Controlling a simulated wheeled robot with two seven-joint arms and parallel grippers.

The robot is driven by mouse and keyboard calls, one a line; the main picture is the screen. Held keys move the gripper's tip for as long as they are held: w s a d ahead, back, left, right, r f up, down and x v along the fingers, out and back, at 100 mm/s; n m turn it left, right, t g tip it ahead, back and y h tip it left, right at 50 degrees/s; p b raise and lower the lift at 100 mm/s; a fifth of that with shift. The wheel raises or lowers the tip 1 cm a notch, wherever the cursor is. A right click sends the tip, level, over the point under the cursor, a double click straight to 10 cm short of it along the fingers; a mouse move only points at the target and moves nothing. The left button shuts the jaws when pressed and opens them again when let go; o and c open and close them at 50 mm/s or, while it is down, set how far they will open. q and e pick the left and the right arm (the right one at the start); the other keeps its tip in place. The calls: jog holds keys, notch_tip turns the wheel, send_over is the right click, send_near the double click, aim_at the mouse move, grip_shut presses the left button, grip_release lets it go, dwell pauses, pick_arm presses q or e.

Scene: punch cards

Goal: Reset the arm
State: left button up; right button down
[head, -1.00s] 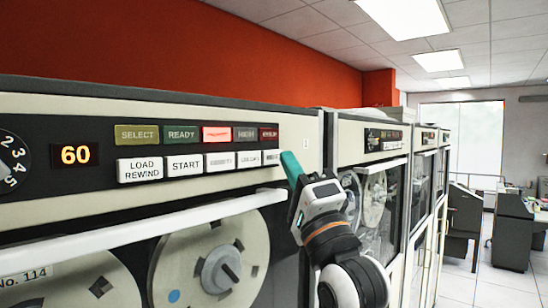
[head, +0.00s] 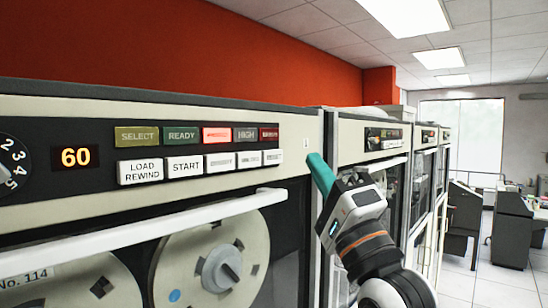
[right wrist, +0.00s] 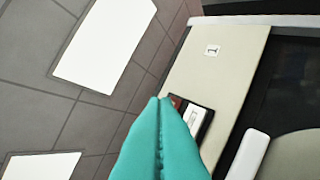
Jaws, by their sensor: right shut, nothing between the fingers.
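My right gripper (head: 316,165) shows in the head view, with its teal fingers shut and empty. It is in front of the right end of the near tape cabinet's panel, below the small label, and apart from the buttons. In the right wrist view the teal fingertips (right wrist: 159,101) meet along a seam, with nothing between them. Past them the end of the button panel (right wrist: 192,117) and a cream cabinet face (right wrist: 225,75) show. My left gripper is not in the head view.
The near tape cabinet (head: 290,130) has a button row, a lit 60 display (head: 76,157), a white horizontal bar (head: 150,232) and a tape reel (head: 185,262). More cabinets (head: 375,150) run back on the right. Desks (head: 512,225) stand on open floor at the far right.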

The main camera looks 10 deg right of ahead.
notch_tip(320, 180, down, 36)
jog(key=w+d+n+g+h, duration=0.15)
jog(key=n+g+h, duration=0.35)
jog(key=g, duration=0.6)
jog(key=s+d+f+n+g+h, duration=0.25)
jog(key=s+f+n+g, duration=0.75)
jog(key=s+f, duration=1.5)
notch_tip(320, 180, down, 31)
jog(key=s+g+b, duration=0.1)
jog(key=g+b, duration=0.1)
jog(key=b, duration=0.4)
jog(key=s+d+f+b, duration=0.2)
jog(key=s+f+b, duration=0.1)
jog(key=s+f, duration=0.5)
jog(key=s+d+f+g+b, duration=0.1)
jog(key=s+f+b, duration=0.2)
jog(key=s+f, duration=0.6)
notch_tip(320, 180, down, 7)
jog(key=shift+d+r+y, duration=0.2)
jog(key=shift+d+y, duration=0.15)
